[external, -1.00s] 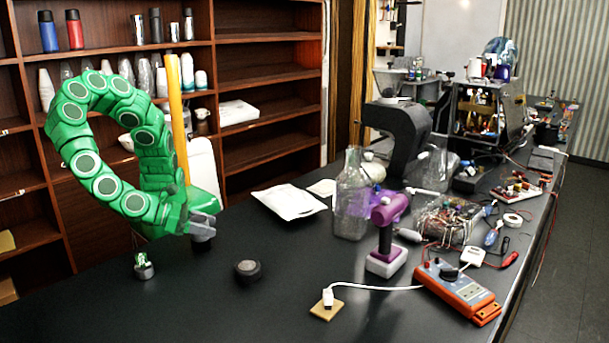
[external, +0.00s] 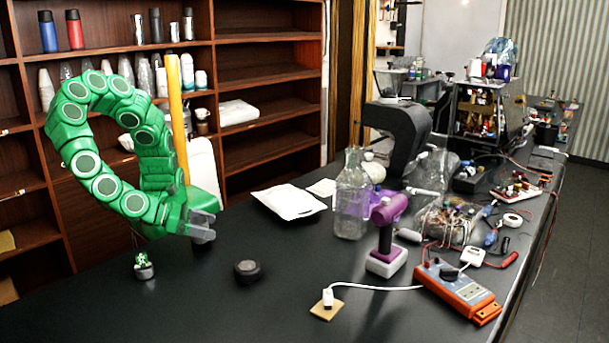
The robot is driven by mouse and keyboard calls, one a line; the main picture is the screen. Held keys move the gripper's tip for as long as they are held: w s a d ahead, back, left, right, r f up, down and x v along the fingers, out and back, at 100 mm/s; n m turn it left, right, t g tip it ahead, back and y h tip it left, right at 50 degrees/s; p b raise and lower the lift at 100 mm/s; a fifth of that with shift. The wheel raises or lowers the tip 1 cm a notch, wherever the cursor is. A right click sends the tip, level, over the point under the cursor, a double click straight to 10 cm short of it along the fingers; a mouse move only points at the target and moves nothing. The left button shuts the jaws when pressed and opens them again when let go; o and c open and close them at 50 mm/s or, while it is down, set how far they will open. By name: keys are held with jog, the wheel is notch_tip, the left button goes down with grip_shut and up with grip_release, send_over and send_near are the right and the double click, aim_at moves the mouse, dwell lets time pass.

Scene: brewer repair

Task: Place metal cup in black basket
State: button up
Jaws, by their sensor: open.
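My gripper (external: 204,229), with grey fingers at the end of my green segmented arm, is low over the left part of the dark table. It is open. A dark object (external: 203,243) shows just below and behind the fingers, mostly hidden; I cannot tell what it is or whether the fingers touch it. A small round black object (external: 248,271), possibly the black basket, sits on the table right of and nearer than my gripper. A small metallic cup-like pot (external: 144,270) with something green in it stands at the left. I cannot tell for sure which thing is the metal cup.
An orange meter (external: 455,289) and a tan pad (external: 327,309) with a white cable lie in front. The table's front left is clear.

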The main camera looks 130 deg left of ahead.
jog(key=v, duration=1.2)
jog(key=s+a+r+n+g+h, duration=0.15)
jog(key=s+a+n+g, duration=0.25)
jog(key=a+n, duration=0.45)
jog(key=s+a+r+n+g+h, duration=0.15)
jog(key=s+a+n+g, duration=0.3)
jog(key=a, duration=0.65)
jog(key=s+r+n+g+h, duration=0.1)
jog(key=s+r+n+h, duration=0.2)
jog(key=s+n+h, duration=0.5)
jog(key=shift+s+a+n, duration=0.3)
jog(key=shift+s+n, duration=1.8)
jog(key=shift+s, duration=0.4)
